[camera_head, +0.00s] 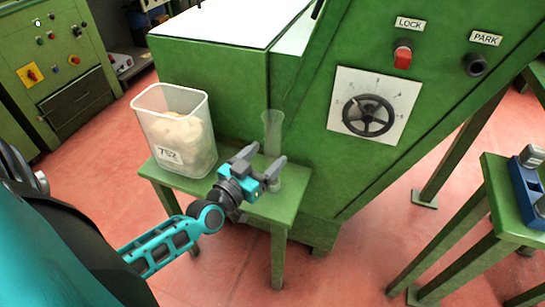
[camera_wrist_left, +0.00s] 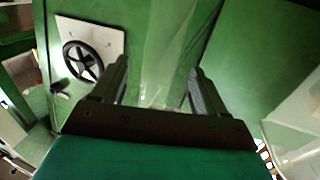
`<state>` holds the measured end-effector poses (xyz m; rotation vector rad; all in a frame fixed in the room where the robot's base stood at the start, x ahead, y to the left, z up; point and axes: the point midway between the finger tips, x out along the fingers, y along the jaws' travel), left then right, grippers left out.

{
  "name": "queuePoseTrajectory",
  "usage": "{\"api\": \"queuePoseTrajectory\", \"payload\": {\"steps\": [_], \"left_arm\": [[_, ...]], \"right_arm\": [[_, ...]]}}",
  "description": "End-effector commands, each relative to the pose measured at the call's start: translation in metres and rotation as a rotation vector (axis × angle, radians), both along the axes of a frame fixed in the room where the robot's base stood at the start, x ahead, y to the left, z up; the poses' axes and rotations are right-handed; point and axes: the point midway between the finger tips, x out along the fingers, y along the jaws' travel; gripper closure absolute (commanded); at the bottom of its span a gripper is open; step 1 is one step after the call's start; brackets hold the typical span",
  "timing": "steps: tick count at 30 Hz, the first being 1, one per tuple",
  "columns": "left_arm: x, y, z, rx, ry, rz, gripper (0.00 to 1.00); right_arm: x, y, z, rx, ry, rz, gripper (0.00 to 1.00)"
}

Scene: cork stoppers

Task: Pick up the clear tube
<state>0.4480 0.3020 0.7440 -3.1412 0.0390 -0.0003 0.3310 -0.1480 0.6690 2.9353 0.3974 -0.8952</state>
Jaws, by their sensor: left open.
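The clear tube (camera_head: 272,132) stands upright on a small green table (camera_head: 228,200) in the head view, close to the green machine. Its top flares out a little, and its lower part shows faintly behind and between my fingers. My left gripper (camera_head: 265,157) is open, with its two fingers on either side of the tube. In the left wrist view the tube (camera_wrist_left: 168,50) rises between the two spread fingers. Whether either finger touches it I cannot tell. My right gripper is in neither view.
A clear bin (camera_head: 165,112) of pale pieces, labelled 752, stands left of the tube on the same table. The green machine (camera_head: 300,190) with a handwheel (camera_head: 367,115) rises close behind. A blue device (camera_head: 528,190) sits on another green stand at right. Red floor lies open between.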

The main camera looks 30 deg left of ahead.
Motion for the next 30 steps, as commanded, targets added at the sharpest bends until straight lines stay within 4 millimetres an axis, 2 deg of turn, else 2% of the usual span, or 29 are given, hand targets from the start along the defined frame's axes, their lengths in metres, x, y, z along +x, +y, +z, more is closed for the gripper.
{"api": "queuePoseTrajectory", "payload": {"steps": [5, 12, 15, 23, 30], "left_arm": [[0.011, 0.0, 0.0, -0.001, -0.002, 0.0, 0.27], [0.044, -0.001, 0.001, -0.001, -0.003, 0.0, 0.27], [0.053, -0.001, 0.001, -0.002, -0.001, -0.001, 0.27], [0.055, -0.002, 0.001, 0.0, 0.001, -0.002, 0.27], [0.055, -0.001, 0.001, 0.0, 0.001, -0.001, 0.47]], "right_arm": [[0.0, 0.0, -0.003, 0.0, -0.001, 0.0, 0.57], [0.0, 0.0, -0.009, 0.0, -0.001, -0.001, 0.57], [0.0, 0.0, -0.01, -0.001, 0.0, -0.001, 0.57], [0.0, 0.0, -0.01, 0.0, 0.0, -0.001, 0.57], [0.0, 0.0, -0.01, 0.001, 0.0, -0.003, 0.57]]}}
